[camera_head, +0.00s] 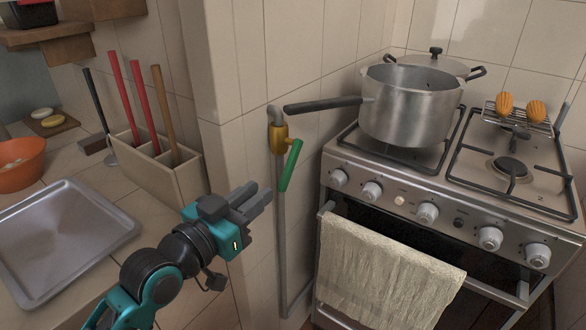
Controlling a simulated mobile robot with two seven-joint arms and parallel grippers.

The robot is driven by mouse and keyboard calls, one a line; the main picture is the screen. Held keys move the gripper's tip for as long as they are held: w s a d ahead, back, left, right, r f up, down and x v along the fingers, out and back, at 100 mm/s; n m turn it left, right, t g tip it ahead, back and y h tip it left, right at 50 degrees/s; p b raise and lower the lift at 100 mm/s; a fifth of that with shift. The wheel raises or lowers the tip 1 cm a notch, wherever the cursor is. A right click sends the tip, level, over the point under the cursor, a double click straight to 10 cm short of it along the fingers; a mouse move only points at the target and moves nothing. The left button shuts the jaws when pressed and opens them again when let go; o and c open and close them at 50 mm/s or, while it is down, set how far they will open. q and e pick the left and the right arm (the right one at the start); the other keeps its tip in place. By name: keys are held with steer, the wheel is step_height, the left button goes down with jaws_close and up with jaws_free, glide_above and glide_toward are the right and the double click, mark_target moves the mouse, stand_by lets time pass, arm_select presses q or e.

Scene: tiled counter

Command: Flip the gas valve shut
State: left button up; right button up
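The gas valve (278,138) has a yellow brass body on a grey vertical pipe against the tiled wall, left of the stove. Its green handle (290,167) hangs downward, tilted off the pipe's line with its upper end to the right. My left gripper (259,197) is below and left of the handle, apart from it, with its dark fingers pointing right toward the pipe. The fingers lie close together, and I cannot tell whether there is a gap between them. Nothing shows held in it. My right gripper is out of view.
A pot (408,108) on the stove (440,185) has a long dark handle (322,104) reaching left, just above the valve. A towel (385,275) hangs on the oven rail. A utensil box (150,175) and metal tray (65,240) occupy the left counter.

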mark_target(285, 173)
arm_select(q)
steer(key=b+x, duration=0.1)
steer(key=x, duration=1)
steer(key=shift+w+d, duration=0.2)
steer(key=shift+c, duration=0.3)
jaws_close()
